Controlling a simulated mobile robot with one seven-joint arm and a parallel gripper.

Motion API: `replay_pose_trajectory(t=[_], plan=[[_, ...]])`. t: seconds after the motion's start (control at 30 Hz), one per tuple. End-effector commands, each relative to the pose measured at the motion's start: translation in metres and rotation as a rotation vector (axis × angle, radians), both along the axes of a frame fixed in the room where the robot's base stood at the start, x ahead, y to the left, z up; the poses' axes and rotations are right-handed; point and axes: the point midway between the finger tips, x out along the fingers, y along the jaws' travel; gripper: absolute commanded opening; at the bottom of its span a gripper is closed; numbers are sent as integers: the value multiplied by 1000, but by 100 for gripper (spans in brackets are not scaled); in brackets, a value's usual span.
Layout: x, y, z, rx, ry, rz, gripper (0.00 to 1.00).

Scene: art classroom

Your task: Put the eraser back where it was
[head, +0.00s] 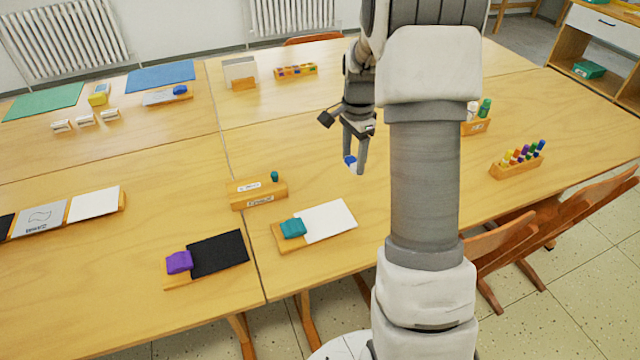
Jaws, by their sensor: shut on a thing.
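My gripper (354,156) is over the right-hand table, fingers pointing down, shut on a small blue-and-white thing (350,161) that looks like the eraser. Only part of it shows between the fingertips. I cannot tell whether it touches the tabletop. To the left stands a labelled wooden block (250,199) with a small dark teal piece (274,176) on its top. It is apart from my gripper. Which spot the eraser came from does not show.
Nearer lie a teal block (293,228) beside white paper and a purple block (179,262) beside black paper. A marker rack (516,168) stands right, a colourful wooden tray (296,72) at the back. Bare table (300,135) lies left of my gripper. My arm hides part of the right side.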

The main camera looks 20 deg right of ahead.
Motion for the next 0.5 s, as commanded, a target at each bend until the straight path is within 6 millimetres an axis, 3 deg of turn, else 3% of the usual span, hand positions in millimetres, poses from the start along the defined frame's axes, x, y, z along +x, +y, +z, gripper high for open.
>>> replay_pose_trajectory(t=[0.1,0.23,0.5], plan=[[1,-11,-1,1,-2,-93,17],[6,-12,-5,3,-1,-130,17],[55,17,-40,3,-1,-130,17]])
